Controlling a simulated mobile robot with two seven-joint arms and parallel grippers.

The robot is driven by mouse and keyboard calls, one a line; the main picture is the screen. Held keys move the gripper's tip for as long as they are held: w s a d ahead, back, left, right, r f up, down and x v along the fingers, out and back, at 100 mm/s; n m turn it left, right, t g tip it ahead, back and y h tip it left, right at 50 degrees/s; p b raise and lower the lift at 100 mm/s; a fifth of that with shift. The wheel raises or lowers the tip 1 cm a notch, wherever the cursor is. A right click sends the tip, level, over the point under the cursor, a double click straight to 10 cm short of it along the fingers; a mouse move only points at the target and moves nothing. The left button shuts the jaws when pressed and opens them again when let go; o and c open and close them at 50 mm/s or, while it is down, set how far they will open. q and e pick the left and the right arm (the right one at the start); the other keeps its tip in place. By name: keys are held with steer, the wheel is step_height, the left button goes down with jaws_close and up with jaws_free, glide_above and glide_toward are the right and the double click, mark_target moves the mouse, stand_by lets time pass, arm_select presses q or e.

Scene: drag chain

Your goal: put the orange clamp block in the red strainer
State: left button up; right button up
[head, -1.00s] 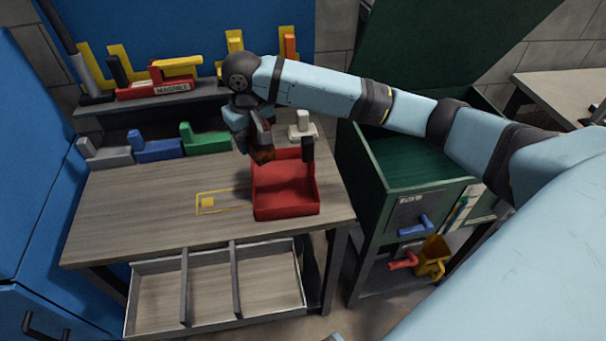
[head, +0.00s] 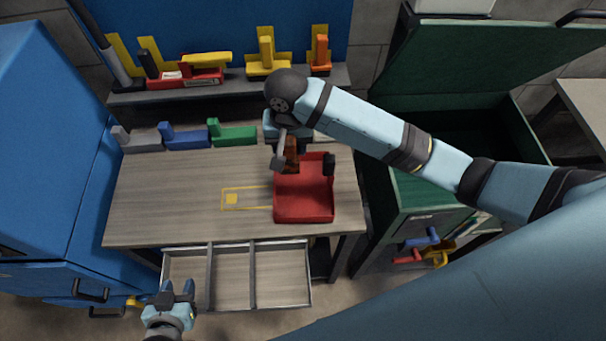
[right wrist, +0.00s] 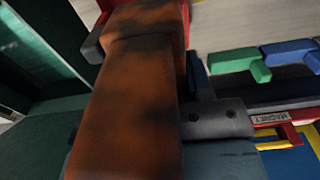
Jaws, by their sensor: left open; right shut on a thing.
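The red strainer (head: 303,204) shows as a square, open red box on the right part of the workbench. My right gripper (head: 284,155) is shut on the orange clamp block (head: 292,148), which looks rusty orange with dark patches. In the head view the block is at the strainer's back left corner; I cannot tell whether it touches the rim. The block fills the middle of the right wrist view (right wrist: 135,85), with a grey finger beside it. My left gripper (head: 177,292) is open and empty, low in front of the bench drawer.
An open drawer (head: 232,278) with dividers juts out below the bench top. Grey, blue and green blocks (head: 185,136) stand along the back left. A shelf (head: 225,88) behind holds red, yellow and orange pieces. A green cabinet (head: 415,190) stands right. The bench's left part is clear.

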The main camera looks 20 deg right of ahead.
steer(key=p, duration=0.1)
glide_above(292, 193)
step_height(292, 193, down, 15)
steer(key=shift+f, duration=0.3)
step_height(292, 193, down, 3)
steer(key=shift+f+p, duration=0.1)
steer(key=shift+p, duration=0.25)
steer(key=shift+f, duration=0.25)
steer(key=shift+f, duration=0.1)
steer(key=o, duration=0.8)
